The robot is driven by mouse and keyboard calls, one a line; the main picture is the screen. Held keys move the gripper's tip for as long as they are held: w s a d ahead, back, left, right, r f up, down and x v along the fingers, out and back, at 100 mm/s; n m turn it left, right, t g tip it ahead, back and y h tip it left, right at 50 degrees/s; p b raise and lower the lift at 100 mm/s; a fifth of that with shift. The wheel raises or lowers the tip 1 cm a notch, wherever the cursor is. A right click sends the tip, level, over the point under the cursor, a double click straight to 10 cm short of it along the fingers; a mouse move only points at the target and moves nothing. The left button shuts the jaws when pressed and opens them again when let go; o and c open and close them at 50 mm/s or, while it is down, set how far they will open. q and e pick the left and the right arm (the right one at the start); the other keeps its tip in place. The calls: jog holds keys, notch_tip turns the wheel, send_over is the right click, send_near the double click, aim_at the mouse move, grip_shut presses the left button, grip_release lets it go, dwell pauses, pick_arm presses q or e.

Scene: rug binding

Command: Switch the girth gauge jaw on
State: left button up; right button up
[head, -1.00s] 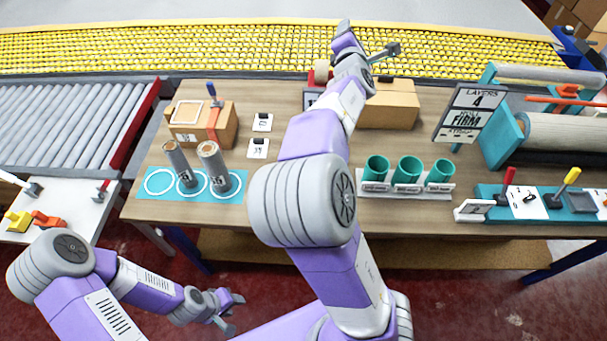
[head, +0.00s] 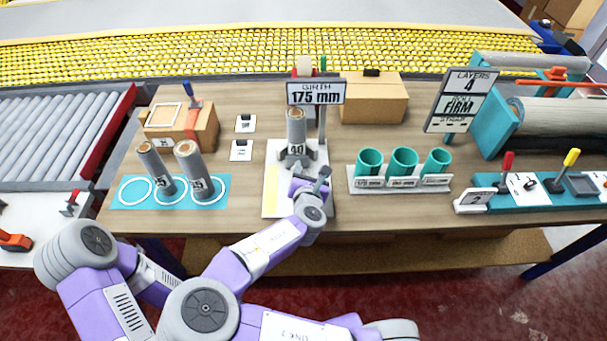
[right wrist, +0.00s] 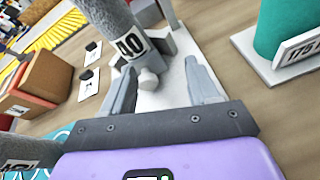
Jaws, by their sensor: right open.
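The girth gauge (head: 322,155) stands mid-table on a pale base, with a sign (head: 316,94) reading "GIRTH 175 mm". A grey roll tagged 40 (head: 296,130) stands upright in it, with grey jaw parts (head: 285,158) at its foot. My right gripper (head: 312,180) is low over the front of the gauge. In the right wrist view its two fingers (right wrist: 158,72) are apart, with a small grey rounded knob (right wrist: 150,86) ahead between them, below the tag. I cannot tell whether they touch it.
Two grey rolls (head: 193,168) stand on a teal ringed mat (head: 125,203) at left. Teal cups (head: 402,160) on a white rack stand right of the gauge. A cardboard box (head: 375,105) is behind. A teal lever panel (head: 520,200) is at far right.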

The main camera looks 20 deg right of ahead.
jog(key=a+n, duration=0.1)
jog(key=s+a+f+n, duration=0.1)
jog(key=s+a+n+y, duration=0.1)
jog(key=a, duration=0.1)
jog(key=shift+f+n, duration=0.25)
jog(key=shift+n, duration=0.05)
jog(key=shift+w+f+g, duration=0.15)
jog(key=shift+g, duration=0.15)
jog(key=b+x, duration=0.2)
jog(key=x, duration=0.5)
grip_shut()
